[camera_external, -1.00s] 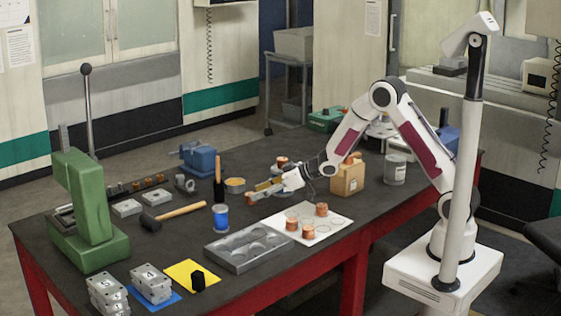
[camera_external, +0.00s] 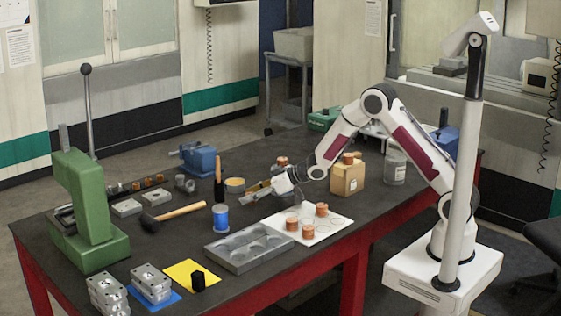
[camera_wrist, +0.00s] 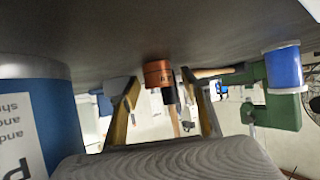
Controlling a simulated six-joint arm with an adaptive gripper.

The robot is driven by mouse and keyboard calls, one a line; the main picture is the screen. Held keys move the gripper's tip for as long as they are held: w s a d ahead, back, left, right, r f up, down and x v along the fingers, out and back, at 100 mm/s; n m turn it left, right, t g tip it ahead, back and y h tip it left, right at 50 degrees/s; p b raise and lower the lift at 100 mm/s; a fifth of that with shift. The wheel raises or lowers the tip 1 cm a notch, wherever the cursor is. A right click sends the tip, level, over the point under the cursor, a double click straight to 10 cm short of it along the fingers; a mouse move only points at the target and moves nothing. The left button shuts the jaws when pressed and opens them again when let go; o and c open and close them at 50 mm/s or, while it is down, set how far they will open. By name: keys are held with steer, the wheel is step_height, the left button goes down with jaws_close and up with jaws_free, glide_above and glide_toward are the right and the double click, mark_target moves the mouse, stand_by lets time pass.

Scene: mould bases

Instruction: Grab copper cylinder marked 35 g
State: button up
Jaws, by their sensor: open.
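My gripper (camera_external: 257,191) is open and empty, low over the middle of the table and pointing left. In the wrist view, a copper cylinder (camera_wrist: 158,73) shows beyond and between the spread fingers (camera_wrist: 160,88), apart from them; its dark marking is too small to read. Copper cylinders stand on the white tray (camera_external: 337,222): one at the left (camera_external: 291,224), one at the front (camera_external: 308,231) and one at the back (camera_external: 321,209). I cannot tell which is marked 35 g.
A blue spool (camera_external: 221,217), a hammer (camera_external: 180,211) and a grey mould tray (camera_external: 248,250) lie near the gripper. A labelled blue container (camera_wrist: 35,110) is close at left in the wrist view.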

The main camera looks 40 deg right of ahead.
jaws_close()
steer(key=shift+r, duration=0.1)
steer(key=shift+r, duration=0.15)
steer(key=shift+r, duration=4.85)
